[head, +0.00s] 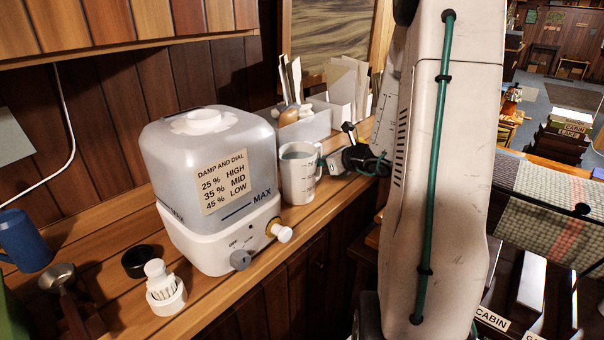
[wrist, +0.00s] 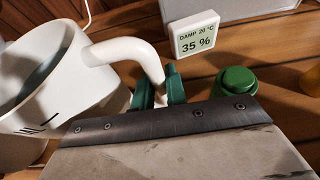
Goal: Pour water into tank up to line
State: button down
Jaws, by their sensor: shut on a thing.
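The tank (head: 205,150) is a translucent box on a white base (head: 215,245) with knobs. It has a round white top (head: 203,121), a MAX line low on its front and a label reading "25% HIGH, 35% MID, 45% LOW". A white jug (head: 298,175) is upright just right of the tank, on or just above the counter. My gripper (head: 326,162) is shut on the jug's handle from the right. In the wrist view the green fingertips (wrist: 160,90) close around the lower end of the handle (wrist: 135,50).
A small meter (wrist: 196,36) reads 35% and 20 °C. A green-capped item (wrist: 236,85) stands near my fingers. A bin with papers (head: 310,120) is behind the jug.

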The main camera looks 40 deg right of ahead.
aim_at(320, 144)
jog(key=shift+r, duration=0.15)
jog(key=shift+r, duration=2.4)
